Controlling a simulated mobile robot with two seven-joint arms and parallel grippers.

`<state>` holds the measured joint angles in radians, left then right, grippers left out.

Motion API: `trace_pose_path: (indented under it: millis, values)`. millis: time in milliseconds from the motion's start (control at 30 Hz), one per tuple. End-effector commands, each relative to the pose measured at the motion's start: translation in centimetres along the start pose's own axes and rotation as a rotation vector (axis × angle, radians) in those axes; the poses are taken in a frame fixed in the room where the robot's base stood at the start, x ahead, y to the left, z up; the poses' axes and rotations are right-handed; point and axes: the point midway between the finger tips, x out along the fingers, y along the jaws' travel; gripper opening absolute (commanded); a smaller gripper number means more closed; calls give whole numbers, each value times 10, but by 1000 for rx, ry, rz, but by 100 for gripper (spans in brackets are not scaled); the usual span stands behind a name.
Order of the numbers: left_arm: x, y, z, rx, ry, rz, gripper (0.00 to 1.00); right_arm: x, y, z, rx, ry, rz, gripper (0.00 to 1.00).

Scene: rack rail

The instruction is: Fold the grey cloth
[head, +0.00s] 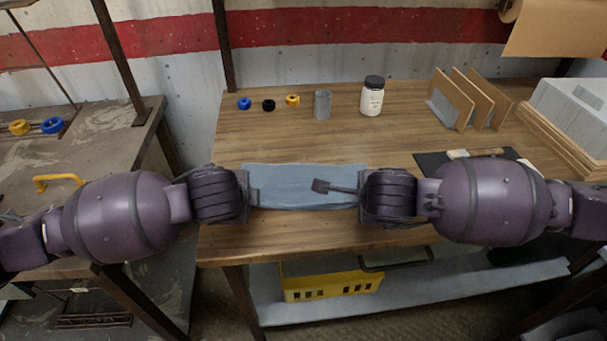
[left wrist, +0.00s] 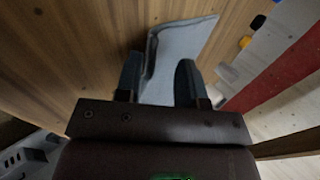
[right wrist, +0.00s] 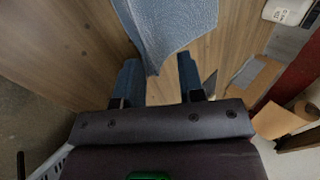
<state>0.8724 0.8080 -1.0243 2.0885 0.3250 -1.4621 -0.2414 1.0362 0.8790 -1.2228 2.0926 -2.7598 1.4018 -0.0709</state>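The grey-blue cloth (head: 290,173) lies on the wooden table as a wide strip between my two arms. My left gripper (head: 256,190) is at its left end. In the left wrist view the gripper's fingers (left wrist: 158,80) are apart, with the cloth (left wrist: 178,55) showing between and beyond them and a raised or doubled edge along one side. My right gripper (head: 325,187) reaches over the cloth's right part. In the right wrist view its fingers (right wrist: 160,78) are apart, and a cloth corner (right wrist: 165,30) points between them. Contact with the cloth is unclear for both.
Behind the cloth stand a blue ring (head: 244,103), a black ring (head: 268,105), a yellow ring (head: 292,100), a grey cup (head: 322,105) and a white jar (head: 371,98). A rack with upright boards (head: 470,98) and a dark mat (head: 433,163) are at right.

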Motion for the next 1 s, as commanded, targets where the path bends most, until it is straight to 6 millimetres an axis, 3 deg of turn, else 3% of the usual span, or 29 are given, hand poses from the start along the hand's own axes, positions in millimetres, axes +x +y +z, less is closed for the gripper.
trace_pose_path:
  millis: [367, 600, 1000]
  values:
    - [-4, -2, 0, 0, 1, 0, 47, -4, -2, 0, 0, -1, 0, 47]
    - [-33, -11, 0, 1, 1, -2, 47, -33, -11, 0, 0, -2, 0, 47]
    - [-84, -12, 0, 2, 2, -1, 47, -84, -11, 0, -1, -2, 0, 47]
